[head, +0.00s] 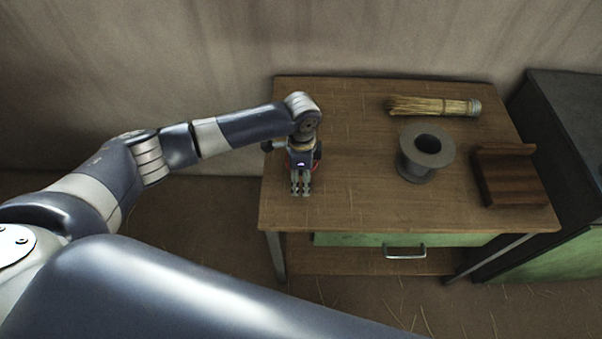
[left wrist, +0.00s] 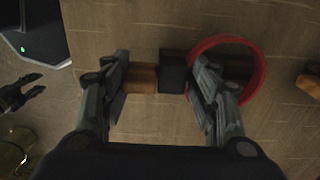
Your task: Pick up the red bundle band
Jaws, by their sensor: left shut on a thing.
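The red bundle band (left wrist: 262,75) is a red ring at the right of the left wrist view. The right finger hides the ring's near-left part. Whether the band touches the table is unclear. My right gripper (left wrist: 32,87) appears open at the left edge of the wrist view, away from the band.
On the wooden table (head: 350,205) stand a grey spool (head: 412,170), a straw bundle (head: 425,105) at the back and a dark wooden stand (head: 505,185) at right. A drawer (head: 385,240) is below. A dark cabinet (head: 570,130) adjoins at right.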

